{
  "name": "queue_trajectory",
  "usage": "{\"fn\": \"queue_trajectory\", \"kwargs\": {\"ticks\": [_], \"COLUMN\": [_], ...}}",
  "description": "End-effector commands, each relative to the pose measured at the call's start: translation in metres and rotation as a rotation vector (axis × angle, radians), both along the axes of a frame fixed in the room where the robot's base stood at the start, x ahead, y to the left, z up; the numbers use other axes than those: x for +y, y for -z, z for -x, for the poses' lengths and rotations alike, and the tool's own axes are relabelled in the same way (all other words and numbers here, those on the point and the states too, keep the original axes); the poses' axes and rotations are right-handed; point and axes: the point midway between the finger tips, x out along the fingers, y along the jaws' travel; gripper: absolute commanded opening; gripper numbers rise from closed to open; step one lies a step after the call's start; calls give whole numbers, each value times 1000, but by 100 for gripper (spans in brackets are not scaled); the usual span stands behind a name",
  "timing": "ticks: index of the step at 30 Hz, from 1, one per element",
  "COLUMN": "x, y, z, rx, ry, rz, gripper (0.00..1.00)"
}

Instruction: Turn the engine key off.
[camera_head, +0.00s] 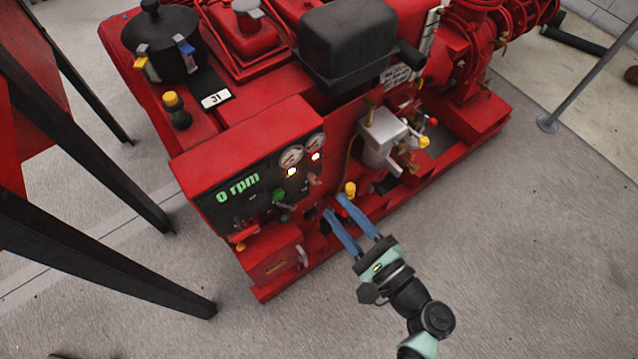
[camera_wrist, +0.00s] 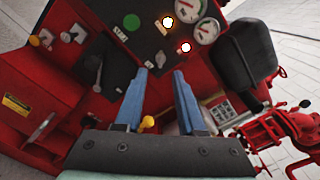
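The red control box on the pumpset has a dark panel (camera_head: 240,205) with a green "0 rpm" readout (camera_head: 238,190), gauges and lit lamps. In the wrist view, small switches or handles show on the panel, including a silver one (camera_wrist: 75,33) and a grey lever (camera_wrist: 97,70). I cannot tell which of these is the engine key. My gripper (camera_head: 334,205) is open, with two blue fingers apart and nothing seen between the tips. It is right of and below the panel, close to the pumpset. The fingers (camera_wrist: 160,75) also show in the wrist view, reaching toward the panel's lower edge.
A yellow-topped knob (camera_head: 350,188) is beside the fingers. A grey valve body (camera_head: 382,138) with brass fittings stands to the right. A lower red box (camera_head: 275,255) with a handle projects under the panel. Dark legs stand at left. The floor at right (camera_head: 540,240) is clear.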

Motion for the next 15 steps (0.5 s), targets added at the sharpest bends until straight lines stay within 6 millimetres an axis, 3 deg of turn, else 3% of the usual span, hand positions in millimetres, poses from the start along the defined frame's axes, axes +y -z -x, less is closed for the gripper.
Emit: {"fn": "queue_trajectory", "kwargs": {"ticks": [6,15], "x": [26,41], "y": [1,0], "z": [-36,-57], "rx": [-3,-1], "ry": [-4,1], "rz": [3,2], "gripper": [39,39]}}
